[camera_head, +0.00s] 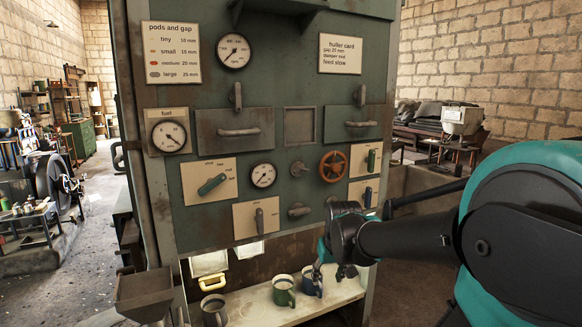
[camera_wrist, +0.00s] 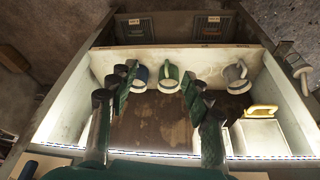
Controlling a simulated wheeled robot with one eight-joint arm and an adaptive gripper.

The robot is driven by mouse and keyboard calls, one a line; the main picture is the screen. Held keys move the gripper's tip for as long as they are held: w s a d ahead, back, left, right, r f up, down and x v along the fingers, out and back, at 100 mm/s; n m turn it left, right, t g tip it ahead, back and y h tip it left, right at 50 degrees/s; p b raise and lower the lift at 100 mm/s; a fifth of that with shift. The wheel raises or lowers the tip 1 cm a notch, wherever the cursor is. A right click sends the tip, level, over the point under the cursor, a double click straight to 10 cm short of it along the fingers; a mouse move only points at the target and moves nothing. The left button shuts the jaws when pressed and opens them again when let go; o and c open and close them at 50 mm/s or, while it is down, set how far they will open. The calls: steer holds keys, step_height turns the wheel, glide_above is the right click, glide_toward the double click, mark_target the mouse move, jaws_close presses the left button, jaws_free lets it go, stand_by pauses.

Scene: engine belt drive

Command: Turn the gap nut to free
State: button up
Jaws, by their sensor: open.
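The green machine panel (camera_head: 260,95) faces me. It carries grey knobs, one at mid-height (camera_head: 299,169) and one lower (camera_head: 299,210); I cannot tell which fitting is the gap nut. A red handwheel (camera_head: 333,166) is right of the knobs. A green lever (camera_head: 212,185) and a grey lever (camera_head: 260,219) sit on cream plates. My gripper (camera_head: 337,269) is low at the panel's right, in front of the lower opening and apart from the knobs. In the wrist view my gripper (camera_wrist: 160,92) has its fingers spread with nothing between them. My arm hides part of the panel's lower right.
On the shelf (camera_head: 255,313) below the panel stand a green mug (camera_head: 284,292), a blue mug (camera_head: 312,284) and a grey mug (camera_head: 215,312). A hopper (camera_head: 145,292) juts out at lower left. A huller card (camera_head: 340,54) hangs at upper right.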

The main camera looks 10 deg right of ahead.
steer(key=shift+n, duration=0.5)
steer(key=w+r, duration=0.3)
steer(key=r, duration=0.1)
steer(key=w+a+r, duration=0.1)
steer(key=w+r, duration=0.2)
steer(key=r, duration=0.2)
steer(key=w+r, duration=0.3)
steer(key=r, duration=0.1)
steer(key=shift+w+a+r, duration=0.25)
steer(key=shift+a, duration=0.15)
steer(key=c, duration=0.7)
steer(key=w+r, duration=0.1)
steer(key=r, duration=0.1)
steer(key=w+r, duration=0.1)
steer(key=r, duration=0.2)
steer(key=w+a+r, duration=0.1)
steer(key=r, duration=0.2)
steer(key=shift+w, duration=0.3)
jaws_close()
steer(key=n+y, duration=0.1)
steer(key=n, duration=0.1)
glide_toward(295, 170)
steer(key=shift+g, duration=0.4)
steer(key=x, duration=0.5)
steer(key=shift+w, duration=0.4)
steer(key=shift+f, duration=0.65)
